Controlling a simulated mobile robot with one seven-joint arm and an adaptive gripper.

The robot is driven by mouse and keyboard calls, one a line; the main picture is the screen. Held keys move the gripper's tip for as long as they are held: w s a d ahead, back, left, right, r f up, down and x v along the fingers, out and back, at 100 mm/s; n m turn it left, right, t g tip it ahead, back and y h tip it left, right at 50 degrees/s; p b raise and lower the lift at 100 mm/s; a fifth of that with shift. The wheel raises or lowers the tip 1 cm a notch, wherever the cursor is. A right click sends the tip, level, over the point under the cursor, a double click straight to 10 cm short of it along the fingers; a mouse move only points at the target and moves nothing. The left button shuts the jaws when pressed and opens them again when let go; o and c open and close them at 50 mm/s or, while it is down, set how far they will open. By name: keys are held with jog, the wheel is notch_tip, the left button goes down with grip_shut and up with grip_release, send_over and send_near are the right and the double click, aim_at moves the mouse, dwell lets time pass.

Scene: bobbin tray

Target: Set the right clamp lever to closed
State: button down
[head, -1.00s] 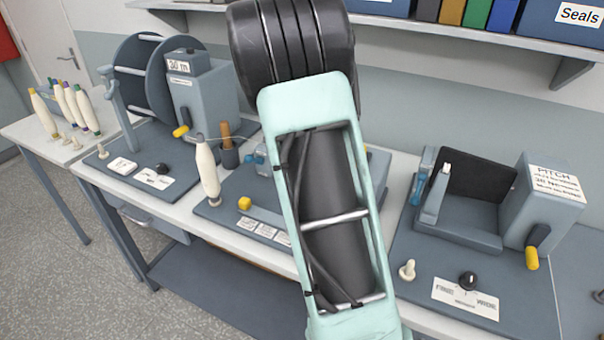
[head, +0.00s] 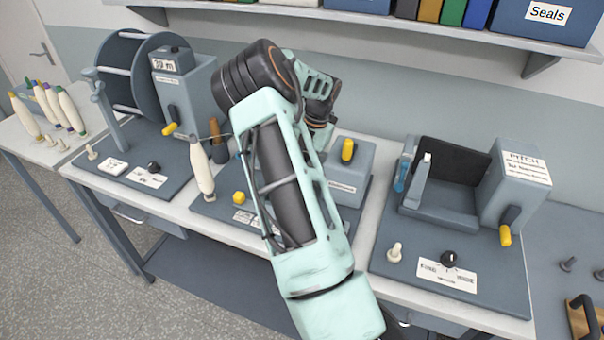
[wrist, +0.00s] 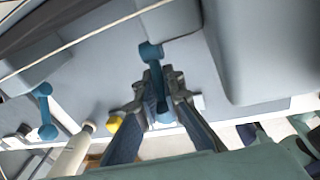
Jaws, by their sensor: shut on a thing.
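In the wrist view my gripper (wrist: 157,86) has its fingers on both sides of a blue clamp lever (wrist: 150,52), the right one of two. It is shut on this lever, and the lever's round knob shows just beyond the fingertips. The left clamp lever (wrist: 46,112), also blue with round ends, stands apart at the left of the wrist view.
A grey box with a yellow handle (head: 348,150) stands right of my arm. A white bobbin (head: 202,168) and a yellow knob (head: 239,198) are to its left. The pitch unit (head: 513,183) is farther right, and a shelf (head: 400,33) runs above.

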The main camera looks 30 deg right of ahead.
jog(key=shift+d+r+g+y, duration=0.15)
jog(key=shift+g+y, duration=0.15)
jog(key=shift+y, duration=0.2)
dwell(0.3)
jog(key=c, duration=2)
grip_release()
jog(key=shift+w, duration=0.1)
jog(key=shift+c, duration=0.2)
jog(key=v, duration=1.2)
jog(key=shift+w+d, duration=0.1)
jog(key=shift+d, duration=0.05)
